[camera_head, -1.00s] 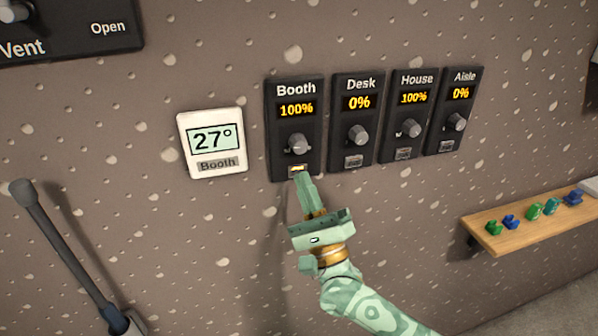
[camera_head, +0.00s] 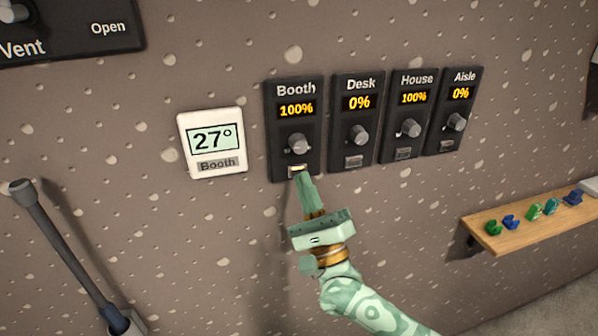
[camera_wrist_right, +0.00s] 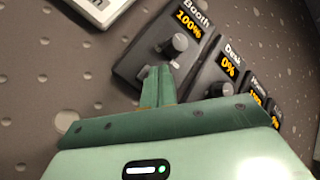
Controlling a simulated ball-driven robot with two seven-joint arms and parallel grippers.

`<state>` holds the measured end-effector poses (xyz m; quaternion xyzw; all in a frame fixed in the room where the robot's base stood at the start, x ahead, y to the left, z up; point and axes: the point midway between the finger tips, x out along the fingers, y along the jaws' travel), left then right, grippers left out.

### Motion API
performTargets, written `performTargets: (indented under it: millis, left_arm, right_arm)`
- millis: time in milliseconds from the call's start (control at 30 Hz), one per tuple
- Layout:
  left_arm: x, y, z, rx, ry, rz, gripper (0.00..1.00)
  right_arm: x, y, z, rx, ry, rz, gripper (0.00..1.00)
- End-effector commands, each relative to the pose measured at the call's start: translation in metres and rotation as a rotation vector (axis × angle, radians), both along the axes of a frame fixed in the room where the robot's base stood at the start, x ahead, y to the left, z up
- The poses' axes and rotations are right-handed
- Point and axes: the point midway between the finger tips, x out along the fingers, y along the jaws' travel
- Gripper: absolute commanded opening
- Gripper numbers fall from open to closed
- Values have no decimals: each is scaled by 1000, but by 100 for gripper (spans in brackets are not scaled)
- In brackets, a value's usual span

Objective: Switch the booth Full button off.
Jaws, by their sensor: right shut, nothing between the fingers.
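The black Booth panel (camera_head: 283,130) on the wall reads 100% in amber, with a grey knob (camera_head: 298,144) below the reading. Its Full button (camera_head: 297,168) is at the panel's bottom and is lit. My right gripper (camera_head: 301,175) is shut and empty, its fingertips just below or at the button. I cannot tell whether they touch it. In the right wrist view the shut fingers (camera_wrist_right: 158,72) reach the lower part of the Booth panel (camera_wrist_right: 140,62) and hide the button. My left gripper is not in view.
Desk (camera_head: 357,124), House (camera_head: 405,118) and Aisle (camera_head: 457,112) panels stand to the right, reading 0%, 100% and 0%. A 27° display (camera_head: 212,142) is on the left. A lever (camera_head: 68,250) sticks out lower left. A wooden shelf (camera_head: 540,228) holds small coloured items.

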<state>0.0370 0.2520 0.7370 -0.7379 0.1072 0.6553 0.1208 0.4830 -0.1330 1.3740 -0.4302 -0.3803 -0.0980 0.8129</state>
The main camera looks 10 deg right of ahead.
Motion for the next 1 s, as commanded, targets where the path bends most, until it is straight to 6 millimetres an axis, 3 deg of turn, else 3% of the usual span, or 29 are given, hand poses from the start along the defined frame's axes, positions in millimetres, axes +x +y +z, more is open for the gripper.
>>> performTargets:
  millis: [1000]
  left_arm:
    - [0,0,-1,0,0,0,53]
  right_arm:
    - [5,0,1,-1,1,0,0]
